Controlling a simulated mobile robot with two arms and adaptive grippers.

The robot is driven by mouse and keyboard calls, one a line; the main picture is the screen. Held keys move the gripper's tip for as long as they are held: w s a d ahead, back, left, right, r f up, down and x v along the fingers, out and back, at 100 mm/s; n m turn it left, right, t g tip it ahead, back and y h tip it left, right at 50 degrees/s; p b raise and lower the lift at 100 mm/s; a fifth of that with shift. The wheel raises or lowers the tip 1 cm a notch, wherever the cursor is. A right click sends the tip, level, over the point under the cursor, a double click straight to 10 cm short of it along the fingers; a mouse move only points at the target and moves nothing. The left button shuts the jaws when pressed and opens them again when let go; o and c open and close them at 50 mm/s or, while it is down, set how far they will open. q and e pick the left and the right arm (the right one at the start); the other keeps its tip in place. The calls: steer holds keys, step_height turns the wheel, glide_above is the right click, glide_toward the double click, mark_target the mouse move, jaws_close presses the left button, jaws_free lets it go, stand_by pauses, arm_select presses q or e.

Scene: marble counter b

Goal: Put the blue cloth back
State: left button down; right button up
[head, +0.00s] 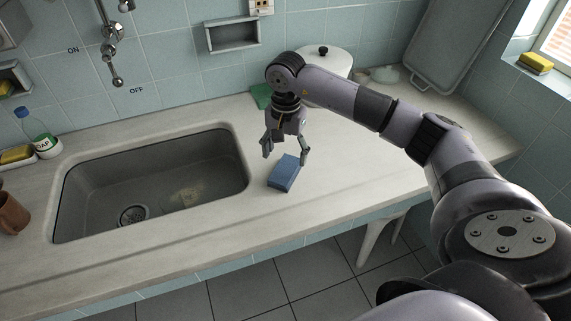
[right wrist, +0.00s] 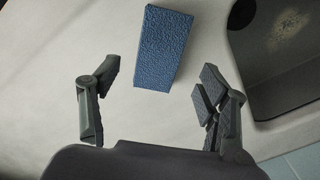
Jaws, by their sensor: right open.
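The blue cloth (head: 284,172) shows as a thick rectangular blue block with a rough surface. It lies on the counter just right of the sink. In the right wrist view the blue cloth (right wrist: 164,48) lies ahead of the fingertips, roughly in line with the gap between them. My right gripper (head: 286,151) points down over the counter, open and empty, close to the block. Its two fingers also show spread apart in the right wrist view (right wrist: 157,82). I see no contact with the block. My left gripper is not in view.
The sink (head: 237,150) opens left of the block. Behind my right gripper are a green cloth (head: 261,97) and a white lidded pot (head: 335,62). A wall niche (head: 232,34) is above. A soap bottle (head: 38,134) stands far left. The counter right of the block is clear.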

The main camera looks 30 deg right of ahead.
mark_target(286, 169)
step_height(286, 169, up, 7)
steer(key=shift+r+b, duration=0.15)
steer(key=shift+b, duration=0.25)
stand_by(1.4)
